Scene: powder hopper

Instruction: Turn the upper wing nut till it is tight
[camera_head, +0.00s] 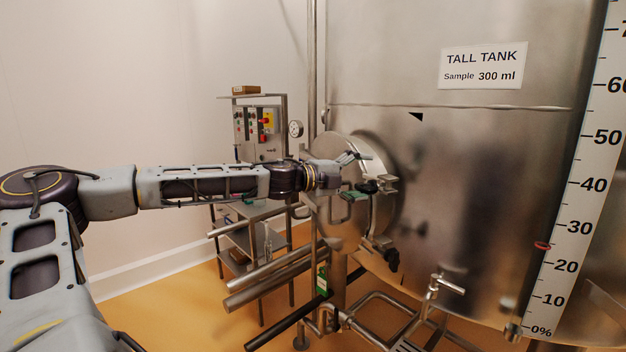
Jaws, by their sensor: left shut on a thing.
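The round metal hatch (343,215) stands on the side of the tall tank (470,170). The upper wing nut (368,187) is a dark, small piece at the hatch's right rim, by a metal bracket. My left gripper (361,177) reaches in from the left across the hatch front, with its fingers at the upper wing nut. It is shut on the nut; the fingers partly hide it, so its exact angle cannot be told. A lower dark wing nut (391,259) shows at the hatch's lower right rim. My right gripper is not in view.
A control panel (255,128) on a metal cart stands behind my left arm. Thick metal pipes (268,280) and thinner piping (380,305) run below the hatch. A level scale (580,190) is on the tank's right. Open floor lies at lower left.

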